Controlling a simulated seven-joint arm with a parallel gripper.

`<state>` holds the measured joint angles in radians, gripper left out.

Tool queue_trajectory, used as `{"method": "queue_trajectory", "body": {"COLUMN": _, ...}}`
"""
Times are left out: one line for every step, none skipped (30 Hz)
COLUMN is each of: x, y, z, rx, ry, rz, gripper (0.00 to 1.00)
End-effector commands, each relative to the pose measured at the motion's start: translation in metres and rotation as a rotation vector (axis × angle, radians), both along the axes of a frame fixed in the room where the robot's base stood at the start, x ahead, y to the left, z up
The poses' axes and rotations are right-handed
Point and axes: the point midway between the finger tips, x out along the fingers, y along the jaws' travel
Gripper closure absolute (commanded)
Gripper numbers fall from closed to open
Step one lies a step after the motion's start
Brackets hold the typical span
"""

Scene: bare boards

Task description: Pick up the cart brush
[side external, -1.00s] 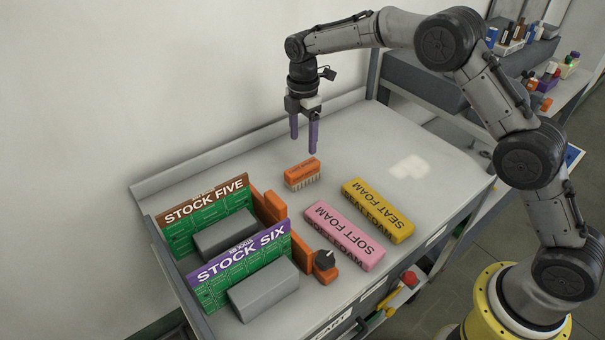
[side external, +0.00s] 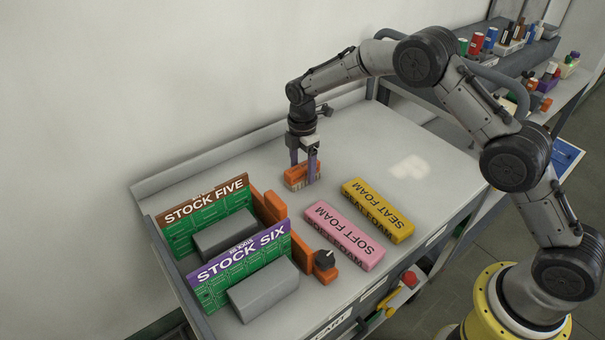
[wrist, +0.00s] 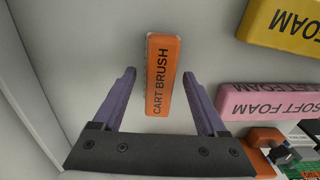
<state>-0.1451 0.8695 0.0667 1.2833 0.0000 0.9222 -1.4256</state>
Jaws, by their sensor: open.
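The cart brush (side external: 302,174) is a small orange block with black lettering and pale bristles below. It stands bristles down on the grey cart top. In the wrist view the brush (wrist: 163,75) lies lengthwise between and ahead of the purple fingers, with a gap on each side. My gripper (side external: 304,178) is low at the brush, one purple finger on either side of it. The fingers are open in the wrist view (wrist: 160,95). The far finger is partly hidden behind the brush in the side view.
A pink SOFT FOAM block (side external: 345,236) and a yellow SEAT FOAM block (side external: 378,210) lie to the right. STOCK FIVE (side external: 208,218) and STOCK SIX (side external: 240,266) boards with grey blocks stand at the front left. The cart's raised back edge (side external: 240,148) runs behind the brush.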

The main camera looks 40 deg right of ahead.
Motion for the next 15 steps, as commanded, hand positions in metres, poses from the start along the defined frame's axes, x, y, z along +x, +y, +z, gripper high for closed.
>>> {"method": "queue_trajectory", "body": {"x": 0.0000, "y": 0.0000, "z": 0.0001, "rx": 0.000, "ry": 0.000, "rz": 0.000, "gripper": 0.25}}
{"method": "queue_trajectory", "body": {"x": 0.0000, "y": 0.0000, "z": 0.0002, "rx": 0.000, "ry": 0.000, "rz": 0.000, "gripper": 0.27}}
{"method": "queue_trajectory", "body": {"x": 0.0000, "y": 0.0000, "z": 0.0002, "rx": 0.000, "ry": 0.000, "rz": 0.000, "gripper": 0.34}}
{"method": "queue_trajectory", "body": {"x": 0.0000, "y": 0.0000, "z": 0.0003, "rx": 0.000, "ry": 0.000, "rz": 0.000, "gripper": 0.39}}
{"method": "queue_trajectory", "body": {"x": 0.0000, "y": 0.0000, "z": 0.0003, "rx": 0.000, "ry": 0.000, "rz": 0.000, "gripper": 0.45}}
{"method": "queue_trajectory", "body": {"x": 0.0000, "y": 0.0000, "z": 0.0003, "rx": 0.000, "ry": 0.000, "rz": 0.000, "gripper": 0.52}}
{"method": "queue_trajectory", "body": {"x": 0.0000, "y": 0.0000, "z": 0.0004, "rx": 0.000, "ry": 0.000, "rz": 0.000, "gripper": 0.57}}
{"method": "queue_trajectory", "body": {"x": 0.0000, "y": 0.0000, "z": 0.0004, "rx": 0.000, "ry": 0.000, "rz": 0.000, "gripper": 0.63}}
{"method": "queue_trajectory", "body": {"x": 0.0000, "y": 0.0000, "z": 0.0005, "rx": 0.000, "ry": 0.000, "rz": 0.000, "gripper": 0.70}}
{"method": "queue_trajectory", "body": {"x": 0.0000, "y": 0.0000, "z": 0.0005, "rx": 0.000, "ry": 0.000, "rz": 0.000, "gripper": 0.75}}
{"method": "queue_trajectory", "body": {"x": 0.0001, "y": 0.0000, "z": 0.0005, "rx": 0.000, "ry": 0.000, "rz": 0.000, "gripper": 0.81}}
{"method": "queue_trajectory", "body": {"x": 0.0001, "y": 0.0000, "z": 0.0005, "rx": 0.000, "ry": 0.000, "rz": 0.000, "gripper": 0.88}}
{"method": "queue_trajectory", "body": {"x": 0.0001, "y": 0.0000, "z": 0.0005, "rx": 0.000, "ry": 0.000, "rz": 0.000, "gripper": 0.93}}
{"method": "queue_trajectory", "body": {"x": 0.0001, "y": 0.0000, "z": 0.0006, "rx": 0.000, "ry": 0.000, "rz": 0.000, "gripper": 0.99}}
{"method": "queue_trajectory", "body": {"x": 0.0001, "y": 0.0000, "z": 0.0006, "rx": 0.000, "ry": 0.000, "rz": 0.000, "gripper": 1.00}}
